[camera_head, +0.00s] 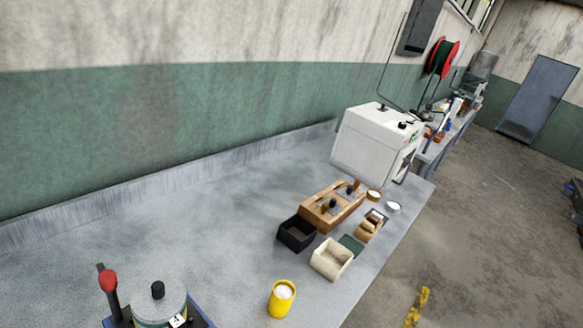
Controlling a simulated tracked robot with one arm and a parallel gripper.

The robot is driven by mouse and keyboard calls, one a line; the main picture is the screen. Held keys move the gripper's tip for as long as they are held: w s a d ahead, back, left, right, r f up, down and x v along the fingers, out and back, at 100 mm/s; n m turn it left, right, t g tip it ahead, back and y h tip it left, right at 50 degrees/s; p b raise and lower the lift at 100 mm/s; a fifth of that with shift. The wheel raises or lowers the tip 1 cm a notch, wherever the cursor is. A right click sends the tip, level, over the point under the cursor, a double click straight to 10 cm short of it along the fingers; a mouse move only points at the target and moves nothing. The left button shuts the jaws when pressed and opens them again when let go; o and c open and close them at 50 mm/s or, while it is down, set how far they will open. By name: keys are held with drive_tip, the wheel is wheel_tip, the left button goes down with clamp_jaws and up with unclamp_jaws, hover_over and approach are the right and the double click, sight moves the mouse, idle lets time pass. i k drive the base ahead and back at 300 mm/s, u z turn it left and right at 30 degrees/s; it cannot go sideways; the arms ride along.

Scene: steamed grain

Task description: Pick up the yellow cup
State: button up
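The yellow cup (281,299) stands upright on the grey worktop near its front edge, at the bottom centre of the view. Something white shows inside its mouth. Nothing touches the cup. My gripper does not show in this view, so I cannot see where it is relative to the cup or whether it is open.
A cream box (332,259) and a black box (296,234) stand behind the cup. A wooden block (333,206) and a white machine (375,142) are farther back. A lidded pot (159,303) and a red-knobbed lever (108,281) are at lower left. The worktop (215,225) between is clear.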

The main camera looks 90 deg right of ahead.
sight(283, 293)
drive_tip(key=z, duration=2.4)
drive_tip(key=k, duration=0.7)
drive_tip(key=u, duration=0.4)
